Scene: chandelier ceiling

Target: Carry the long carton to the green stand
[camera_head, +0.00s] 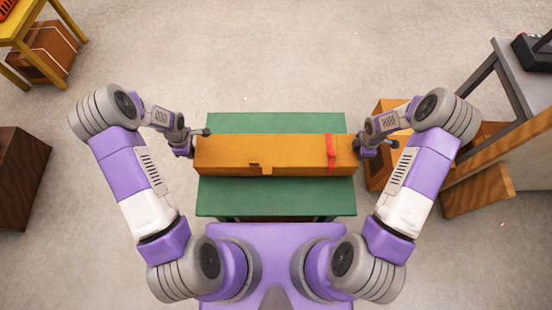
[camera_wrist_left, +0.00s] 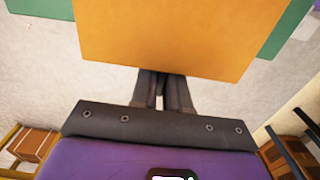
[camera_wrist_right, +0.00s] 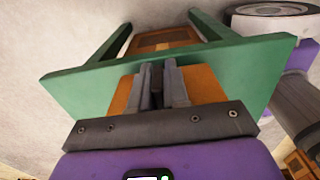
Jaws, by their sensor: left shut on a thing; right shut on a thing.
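The long orange-brown carton (camera_head: 245,155) with a red band near its right end lies level across the middle of the green stand (camera_head: 270,196). I cannot tell whether it touches the stand's top. My left gripper (camera_head: 193,143) is shut on the carton's left end, which fills the upper middle of the left wrist view (camera_wrist_left: 170,35). My right gripper (camera_head: 359,147) is shut on its right end. In the right wrist view the carton's end (camera_wrist_right: 203,85) shows behind the fingers, with the green stand (camera_wrist_right: 250,75) around it. The fingertips are partly hidden.
A grey table (camera_head: 522,75) and brown boxes stand at the right, one orange box (camera_head: 385,106) close to my right arm. A yellow table (camera_head: 22,22) with a box below is at the upper left. A dark brown box (camera_head: 22,180) stands at the left. The floor beyond the stand is clear.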

